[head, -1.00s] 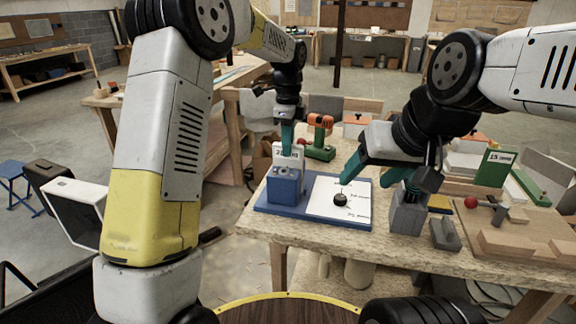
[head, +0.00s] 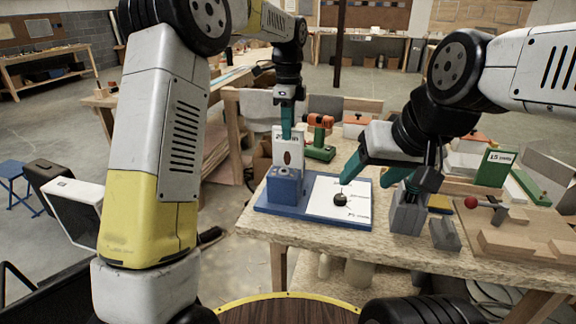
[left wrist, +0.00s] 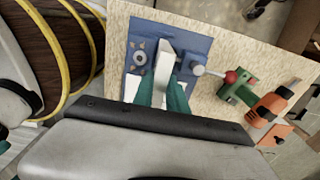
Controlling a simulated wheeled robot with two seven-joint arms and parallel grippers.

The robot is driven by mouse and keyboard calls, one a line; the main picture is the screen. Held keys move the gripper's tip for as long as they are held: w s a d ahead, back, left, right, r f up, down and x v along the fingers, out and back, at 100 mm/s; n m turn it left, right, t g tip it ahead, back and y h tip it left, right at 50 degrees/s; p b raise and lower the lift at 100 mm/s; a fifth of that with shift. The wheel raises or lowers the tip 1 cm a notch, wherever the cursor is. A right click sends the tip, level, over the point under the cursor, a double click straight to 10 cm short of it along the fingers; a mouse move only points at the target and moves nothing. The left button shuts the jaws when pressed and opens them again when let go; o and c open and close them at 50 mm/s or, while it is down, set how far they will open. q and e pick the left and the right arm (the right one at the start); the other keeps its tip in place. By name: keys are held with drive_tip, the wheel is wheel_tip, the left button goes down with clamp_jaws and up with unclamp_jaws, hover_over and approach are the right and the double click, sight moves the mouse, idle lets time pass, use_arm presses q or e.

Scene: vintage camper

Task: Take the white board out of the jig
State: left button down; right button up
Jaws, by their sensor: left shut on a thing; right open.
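The white board (head: 290,153) stands upright with dark print near its top and a brown oval mark below. My left gripper (head: 287,130) is shut on its top edge. The board's lower end meets the blue block of the jig (head: 284,187); I cannot tell whether it is clear of the slot. In the left wrist view, the white board (left wrist: 166,52) lies beyond the teal fingers, over the blue jig base (left wrist: 142,32). My right gripper (head: 369,179) is open and empty, beside a grey block (head: 408,213).
A white sheet (head: 322,200) with a black knob (head: 341,199) lies right of the blue block. A red-knobbed lever (left wrist: 231,76) is beside the jig. Wooden pieces (head: 510,242) occupy the bench's right.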

use_arm(q)
drive_tip(key=shift+r, duration=0.65)
drive_tip(key=shift+r, duration=3.3)
drive_tip(key=shift+s, duration=0.15)
